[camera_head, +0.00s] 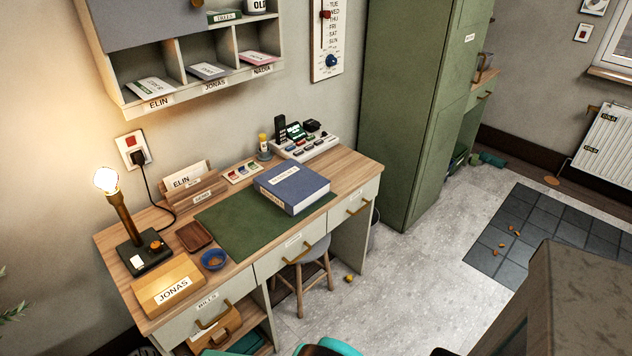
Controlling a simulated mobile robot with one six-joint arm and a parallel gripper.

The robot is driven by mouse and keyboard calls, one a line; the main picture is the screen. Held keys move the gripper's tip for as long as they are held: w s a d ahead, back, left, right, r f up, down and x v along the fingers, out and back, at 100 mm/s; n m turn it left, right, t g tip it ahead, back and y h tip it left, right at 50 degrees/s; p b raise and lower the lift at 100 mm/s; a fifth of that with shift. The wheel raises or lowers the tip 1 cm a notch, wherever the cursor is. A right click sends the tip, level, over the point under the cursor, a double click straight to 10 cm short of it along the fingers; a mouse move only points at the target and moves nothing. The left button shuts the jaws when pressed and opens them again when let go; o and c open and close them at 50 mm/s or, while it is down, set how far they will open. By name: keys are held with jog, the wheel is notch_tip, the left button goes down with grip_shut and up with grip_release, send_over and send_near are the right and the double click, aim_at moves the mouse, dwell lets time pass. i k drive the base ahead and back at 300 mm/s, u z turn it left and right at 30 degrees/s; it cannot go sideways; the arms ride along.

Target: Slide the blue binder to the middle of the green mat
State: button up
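The blue binder (296,184) lies flat on the wooden desk, over the right part of the green mat (232,225). It has a white label on its top and another on its spine. The mat's left part and a strip along its front edge are bare. The binder hides the mat's back right part, so I cannot tell whether its far edge lies past the mat. My gripper is not in view; only teal and dark parts show at the bottom edge, and I cannot tell what they are.
Left of the mat stand a blue bowl (213,260), a brown tray (194,236), a wooden JONAS box (168,287) and a lit lamp (130,220). Behind are a letter holder (195,186), a small card tray (243,171) and a white device rack (304,148). A stool (305,270) stands below.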

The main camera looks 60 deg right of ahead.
aim_at(290, 184)
jog(key=u, duration=0.5)
jog(key=k, duration=0.15)
jog(key=z, duration=2.35)
jog(key=k, duration=0.95)
jog(key=u, duration=0.15)
jog(key=i, duration=0.7)
